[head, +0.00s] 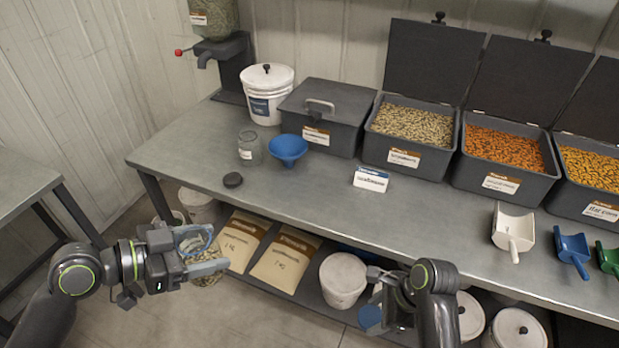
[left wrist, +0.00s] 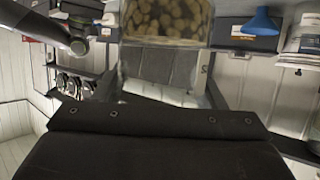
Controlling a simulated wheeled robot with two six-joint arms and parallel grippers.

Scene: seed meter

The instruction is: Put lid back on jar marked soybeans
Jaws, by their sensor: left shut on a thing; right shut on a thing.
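My left gripper (head: 200,258) is shut on a clear jar (head: 207,279), held off the floor in front of the bench. Its rim looks blue. The left wrist view shows tan, bean-like contents in the jar (left wrist: 165,18) between the fingers; its label is not readable. My right gripper (head: 385,302) is shut on a blue round disc that looks like a lid (head: 370,317), also in front of the bench and apart from the jar. Part of the disc is hidden by the gripper.
Seed bins (head: 403,155) line the back. Scoops (head: 513,234) lie at right. Sacks (head: 284,262) and buckets (head: 343,280) fill the lower shelf.

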